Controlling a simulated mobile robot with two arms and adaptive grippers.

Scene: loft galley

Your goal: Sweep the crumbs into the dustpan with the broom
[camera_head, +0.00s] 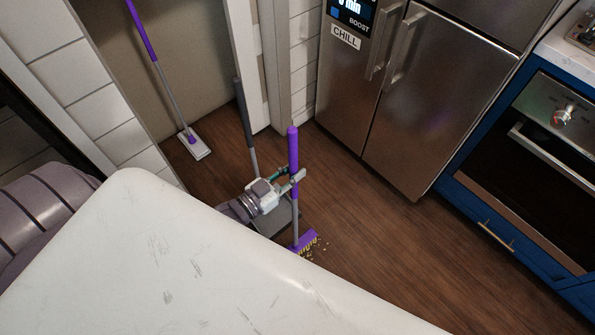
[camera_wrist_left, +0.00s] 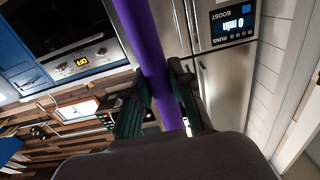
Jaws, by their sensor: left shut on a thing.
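The broom (camera_head: 293,150) has a purple handle, a grey lower shaft and a purple head with yellowish bristles. It stands nearly upright, its head low at the floor. My left gripper (camera_head: 291,180) is shut on the handle. The left wrist view shows the purple handle (camera_wrist_left: 147,45) between the two dark green fingers of the gripper (camera_wrist_left: 160,92). The grey dustpan (camera_head: 275,222) with its long dark handle (camera_head: 245,115) stands behind and left of the broom head, partly hidden by my gripper. Small yellowish crumbs (camera_head: 322,247) lie on the floor beside the bristles. My right gripper does not show.
A steel fridge (camera_head: 400,95) stands behind, with a blue-fronted oven unit (camera_head: 520,150) at right. A flat mop (camera_head: 195,145) leans in the alcove at left. Open wooden floor (camera_head: 400,235) lies right of the crumbs. A white surface blocks the lower head view.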

